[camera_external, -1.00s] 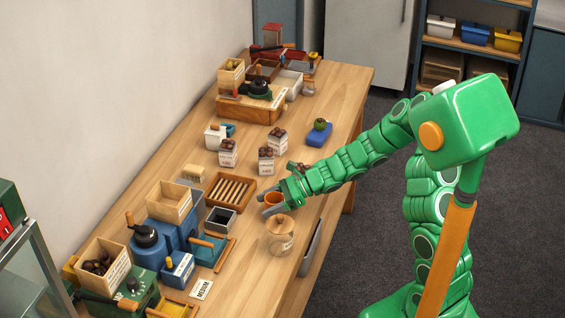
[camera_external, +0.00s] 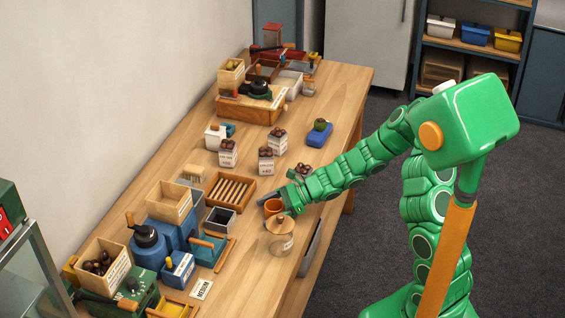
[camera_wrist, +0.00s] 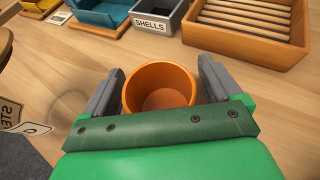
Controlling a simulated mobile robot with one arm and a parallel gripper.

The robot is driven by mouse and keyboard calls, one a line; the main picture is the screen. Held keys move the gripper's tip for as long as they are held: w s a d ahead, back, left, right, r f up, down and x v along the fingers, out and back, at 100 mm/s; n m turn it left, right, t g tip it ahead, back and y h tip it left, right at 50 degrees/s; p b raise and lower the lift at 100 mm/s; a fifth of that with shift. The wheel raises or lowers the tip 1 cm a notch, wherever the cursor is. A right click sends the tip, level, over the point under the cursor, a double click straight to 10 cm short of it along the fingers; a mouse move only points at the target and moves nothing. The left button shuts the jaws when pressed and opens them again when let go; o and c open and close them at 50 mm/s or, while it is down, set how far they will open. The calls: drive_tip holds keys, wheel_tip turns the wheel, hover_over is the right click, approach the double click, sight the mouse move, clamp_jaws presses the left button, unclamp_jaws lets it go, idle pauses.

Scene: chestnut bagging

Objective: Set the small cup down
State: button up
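The small orange cup (camera_external: 273,206) stands upright on the wooden table, left of the lidded glass jar's far side; it also shows in the wrist view (camera_wrist: 159,88). My gripper (camera_external: 276,201) is at the cup, reaching in from the right. In the wrist view its two grey fingers (camera_wrist: 160,85) stand on either side of the cup, looking slightly wider than it, with narrow gaps. The gripper looks open around the cup. The cup's inside looks empty. Its base is partly hidden in the wrist view.
The glass jar with a wooden lid (camera_external: 280,238) stands close in front of the cup. The slatted wooden tray (camera_external: 251,197) and the grey SHELLS bin (camera_external: 219,222) lie to the left. Labelled chestnut bags (camera_external: 266,164) stand farther back. Bare table lies around the cup.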

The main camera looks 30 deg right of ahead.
drive_tip(key=shift+r, duration=0.2)
drive_tip(key=shift+v, duration=6.05)
